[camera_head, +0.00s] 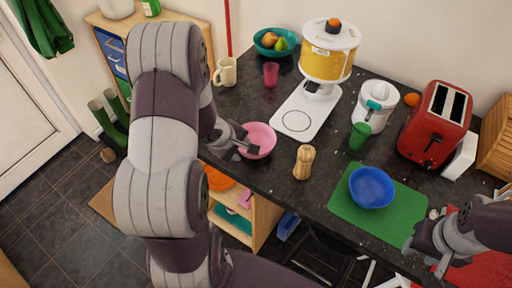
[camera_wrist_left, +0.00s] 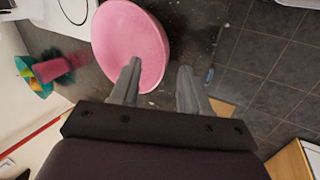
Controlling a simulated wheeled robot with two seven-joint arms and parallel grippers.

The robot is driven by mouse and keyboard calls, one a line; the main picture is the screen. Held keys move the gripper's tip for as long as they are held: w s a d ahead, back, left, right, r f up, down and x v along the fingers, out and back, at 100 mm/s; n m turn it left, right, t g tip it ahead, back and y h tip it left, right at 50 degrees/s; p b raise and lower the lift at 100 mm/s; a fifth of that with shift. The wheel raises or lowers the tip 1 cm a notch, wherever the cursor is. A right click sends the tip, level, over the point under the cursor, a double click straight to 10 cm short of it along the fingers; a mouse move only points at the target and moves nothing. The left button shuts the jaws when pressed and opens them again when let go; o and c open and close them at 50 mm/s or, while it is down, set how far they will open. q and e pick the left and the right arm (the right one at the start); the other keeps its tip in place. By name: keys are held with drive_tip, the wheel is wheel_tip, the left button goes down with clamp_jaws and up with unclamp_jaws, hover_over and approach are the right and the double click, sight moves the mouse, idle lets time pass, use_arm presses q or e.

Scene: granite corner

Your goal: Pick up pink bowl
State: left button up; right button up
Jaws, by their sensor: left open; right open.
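The pink bowl (camera_head: 262,139) sits on the dark speckled counter near its left front edge. My left gripper (camera_head: 245,146) is at the bowl's left side, with its fingers at the rim. In the left wrist view the pink bowl (camera_wrist_left: 130,42) lies just beyond the open fingers (camera_wrist_left: 158,80). One finger overlaps the bowl and the other is outside it, over the counter edge. Whether they touch the rim cannot be told. My right gripper (camera_head: 430,245) is open at the lower right, beside the green mat.
A blue bowl (camera_head: 372,188) stands on a green mat (camera_head: 402,218). A butternut squash (camera_head: 304,162), a pink cup (camera_head: 271,73), a cream mug (camera_head: 226,72) and a white-and-yellow machine (camera_head: 328,52) stand around the pink bowl. A red toaster (camera_head: 434,125) is at the right.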

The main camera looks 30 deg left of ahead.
sight(242, 153)
use_arm(q)
drive_tip(key=x, duration=0.1)
drive_tip(key=b+x, duration=0.1)
drive_tip(key=x, duration=0.1)
drive_tip(key=b+x, duration=0.1)
drive_tip(key=shift+s+a+f, duration=0.15)
drive_tip(key=shift+f, duration=0.25)
drive_tip(key=shift+w+f, duration=0.3)
clamp_jaws()
drive_tip(key=shift+r, duration=0.1)
